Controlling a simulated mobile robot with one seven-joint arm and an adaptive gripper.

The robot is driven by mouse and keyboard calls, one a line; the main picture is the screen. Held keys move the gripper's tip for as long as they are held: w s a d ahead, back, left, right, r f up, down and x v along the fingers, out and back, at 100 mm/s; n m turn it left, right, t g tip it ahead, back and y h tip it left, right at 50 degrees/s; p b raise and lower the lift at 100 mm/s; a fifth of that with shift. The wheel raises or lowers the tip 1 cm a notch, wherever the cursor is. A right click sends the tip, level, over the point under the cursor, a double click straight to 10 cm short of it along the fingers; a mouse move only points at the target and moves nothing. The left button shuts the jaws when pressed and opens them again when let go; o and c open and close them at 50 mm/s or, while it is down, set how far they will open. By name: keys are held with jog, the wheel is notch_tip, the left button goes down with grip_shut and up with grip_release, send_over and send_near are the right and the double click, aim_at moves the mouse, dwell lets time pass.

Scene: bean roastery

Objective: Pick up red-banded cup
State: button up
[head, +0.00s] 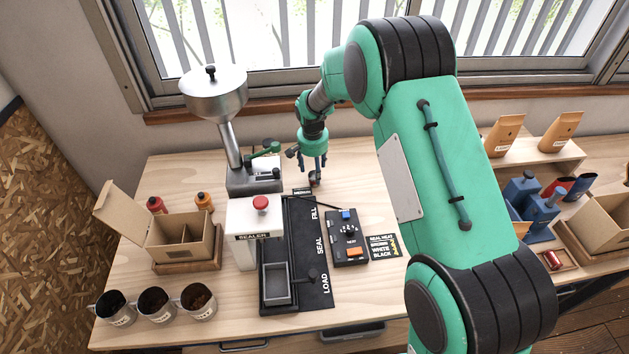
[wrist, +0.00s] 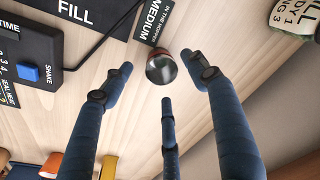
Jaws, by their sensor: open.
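A small shiny metal cup with a reddish band (wrist: 161,68) stands on the wooden bench top beside the MEDIUM label, in the wrist view. In the head view it is a small dark shape (head: 314,181) just below my gripper (head: 314,164). My gripper points down behind the sealing machine. In the wrist view its blue fingers (wrist: 158,78) are spread around the cup's place, with gaps on both sides and nothing held. The band is only partly visible, and I cannot tell how far the fingertips are above the cup.
The hopper machine (head: 212,95) stands left of my gripper. The sealer (head: 252,235) and black FILL/SEAL/LOAD strip (head: 317,270) are in front, with a control box (head: 347,238) to the right. Several bean mugs (head: 155,304) and an open carton (head: 180,235) are farther left.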

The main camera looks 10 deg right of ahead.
aim_at(314, 177)
jog(key=shift+f, duration=0.15)
jog(key=shift+w+f+b, duration=0.2)
jog(key=shift+f+b, duration=0.1)
jog(key=shift+f, duration=0.95)
jog(key=shift+w+f+b, duration=0.15)
jog(key=shift+f+b, duration=0.1)
jog(key=shift+f, duration=0.95)
jog(key=c, duration=1.1)
